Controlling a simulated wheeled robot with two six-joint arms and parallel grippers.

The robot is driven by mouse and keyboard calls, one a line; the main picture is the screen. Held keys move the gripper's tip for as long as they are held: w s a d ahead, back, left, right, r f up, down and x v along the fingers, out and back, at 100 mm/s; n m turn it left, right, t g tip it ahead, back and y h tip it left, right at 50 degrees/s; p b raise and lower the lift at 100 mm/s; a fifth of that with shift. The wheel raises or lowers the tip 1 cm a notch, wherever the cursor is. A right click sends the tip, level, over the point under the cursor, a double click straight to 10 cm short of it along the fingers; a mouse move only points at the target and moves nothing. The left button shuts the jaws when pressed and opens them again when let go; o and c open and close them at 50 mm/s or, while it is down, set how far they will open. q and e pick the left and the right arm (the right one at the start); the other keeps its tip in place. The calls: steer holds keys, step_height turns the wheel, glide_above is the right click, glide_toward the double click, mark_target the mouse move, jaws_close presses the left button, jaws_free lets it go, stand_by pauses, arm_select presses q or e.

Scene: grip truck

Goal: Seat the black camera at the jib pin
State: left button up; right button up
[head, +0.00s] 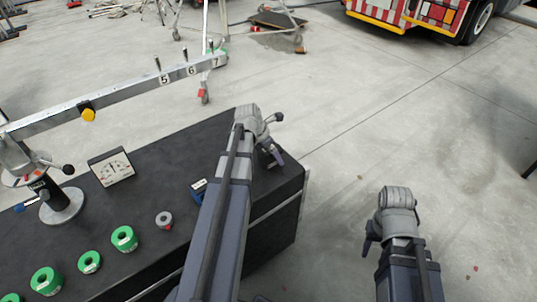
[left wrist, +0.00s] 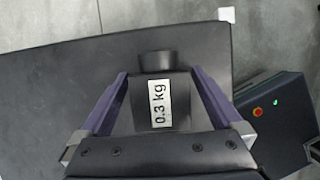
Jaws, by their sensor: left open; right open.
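The black camera (left wrist: 148,112), a dark block with a white "0.3 kg" label and a round part at its far end, lies between the spread purple fingers of my left gripper (left wrist: 160,78). No clear contact with the fingers shows. In the head view my left gripper (head: 268,154) is over the right end of the black bench; I cannot make out the camera there. The jib beam (head: 126,96) at upper left carries upright pins (head: 183,52) by the numbers 5, 6 and 7. My right gripper (head: 373,240) is open and empty right of the bench.
The black bench top (head: 150,195) holds several green ring weights (head: 124,239), a grey ring (head: 164,220), a dial gauge (head: 111,167) and a blue item (head: 199,189). The jib's post base (head: 62,206) stands at left.

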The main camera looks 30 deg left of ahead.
mark_target(277, 146)
arm_select(q)
steer(key=shift+w+d+f, duration=0.1)
steer(key=shift+w+f, duration=0.05)
steer(key=shift+f, duration=0.25)
jaws_close()
steer(key=c, duration=0.5)
jaws_free()
steer(key=c, duration=0.5)
steer(key=shift+o, duration=0.2)
steer(key=shift+r+p, duration=1.15)
steer(key=shift+r, duration=0.1)
steer(key=shift+r+p, duration=2.55)
steer(key=shift+r, duration=0.15)
